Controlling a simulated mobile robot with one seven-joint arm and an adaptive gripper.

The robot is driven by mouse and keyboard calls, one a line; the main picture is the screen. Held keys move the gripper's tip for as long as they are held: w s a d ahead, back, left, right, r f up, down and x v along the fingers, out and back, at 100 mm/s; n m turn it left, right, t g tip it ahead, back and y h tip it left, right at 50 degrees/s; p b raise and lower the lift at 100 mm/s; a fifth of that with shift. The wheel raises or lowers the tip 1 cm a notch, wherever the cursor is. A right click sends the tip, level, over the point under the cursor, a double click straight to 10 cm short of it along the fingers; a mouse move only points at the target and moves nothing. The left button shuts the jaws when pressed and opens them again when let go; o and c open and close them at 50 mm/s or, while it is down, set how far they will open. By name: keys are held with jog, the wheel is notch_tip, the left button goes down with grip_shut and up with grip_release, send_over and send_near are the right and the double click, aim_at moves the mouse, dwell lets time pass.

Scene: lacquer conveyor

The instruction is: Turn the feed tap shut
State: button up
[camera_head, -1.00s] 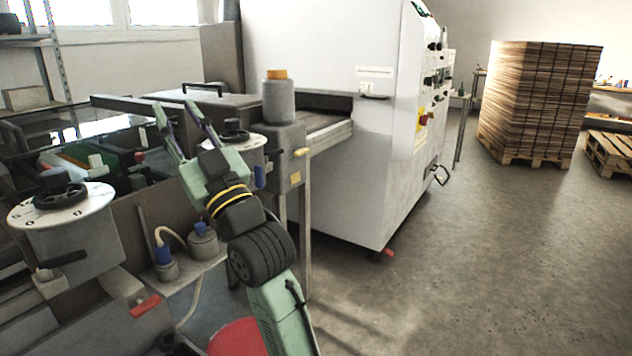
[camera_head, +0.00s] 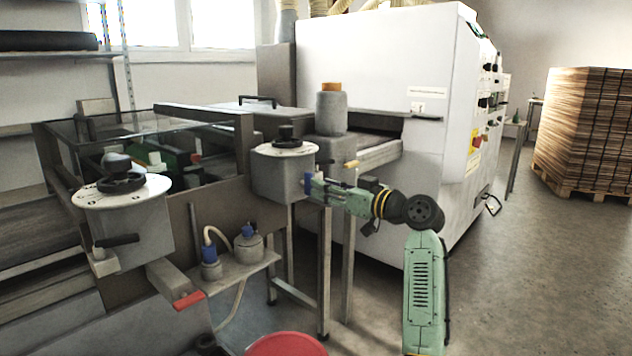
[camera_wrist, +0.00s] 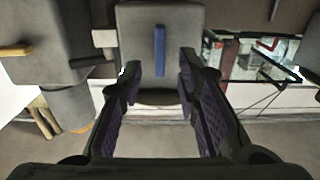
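A blue lever (camera_wrist: 160,50) is on the face of a grey box (camera_wrist: 190,18) in the wrist view, lined up with the gap between my fingers. It looks like a tap handle; no label confirms that it is the feed tap. In the head view the blue lever (camera_head: 307,183) is partly hidden by my fingers, on the grey housing (camera_head: 275,180) under a white dial. My gripper (camera_wrist: 160,85) is open and empty, its fingertips just short of the lever. In the head view my gripper (camera_head: 316,184) reaches in from the right.
A yellow lever (camera_head: 350,164) is close above my gripper. A black lever (camera_head: 122,240) and a red-ended handle (camera_head: 188,300) are at the left. Blue-topped bottles (camera_head: 248,245) stand on a low shelf. The white machine (camera_head: 375,70) is behind.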

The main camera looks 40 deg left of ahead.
aim_at(309, 184)
jog(key=shift+w+a+p, duration=0.15)
jog(key=shift+a+p, duration=0.15)
jog(key=shift+a, duration=1.55)
jog(key=shift+c, duration=0.5)
grip_shut()
